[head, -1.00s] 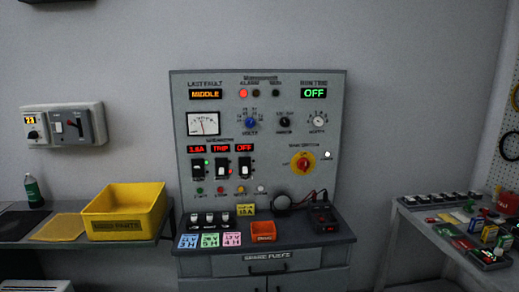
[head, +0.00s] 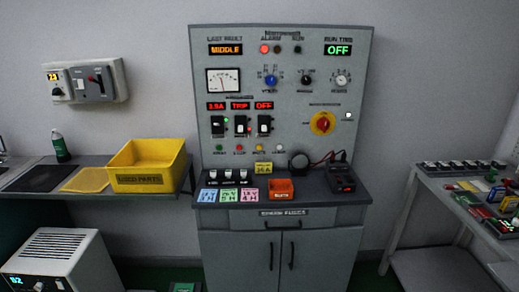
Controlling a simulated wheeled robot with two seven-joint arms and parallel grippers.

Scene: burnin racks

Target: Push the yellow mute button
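The yellow mute button (head: 260,147) is a small round button low on the grey upright control panel (head: 290,130). It sits in a row, with a red button (head: 240,147) and a green button (head: 221,147) to its left and a white one (head: 279,147) to its right. The label under it is too small to read surely. Nothing covers the button. Neither of my grippers shows in the head view.
Below the panel, a shelf holds coloured cards, an orange bin (head: 280,190) and a black device (head: 341,178). A yellow bin (head: 150,180) stands on the left bench. A cluttered table (head: 430,180) is at right. A white box unit (head: 60,262) stands lower left.

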